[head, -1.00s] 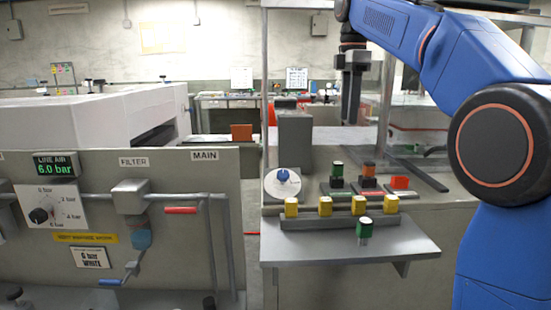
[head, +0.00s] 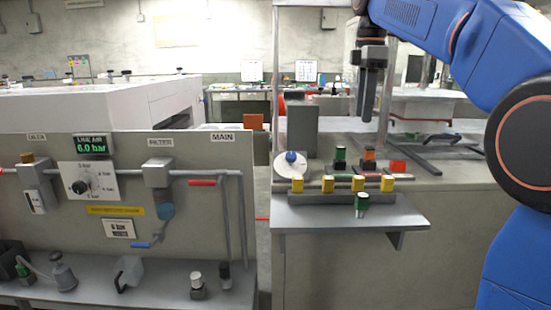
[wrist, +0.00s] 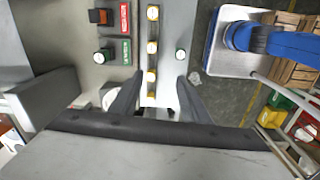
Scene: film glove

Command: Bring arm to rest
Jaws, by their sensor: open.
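My gripper (head: 370,95) hangs from my blue arm, pointing down above the grey bench on the right in the head view. In the wrist view my gripper (wrist: 155,100) has its two dark fingers spread apart with nothing between them. Below and beyond the fingers lies a rack (head: 330,198) with several yellow-capped pieces, which also show in the wrist view. The gripper is apart from all of them.
A green-topped piece (head: 362,202) stands on the grey shelf (head: 400,218). Green and orange buttons and a white dial (head: 291,164) sit behind. A grey post (head: 302,130) rises left of my gripper. A panel (head: 130,180) with pipes and gauge stands left.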

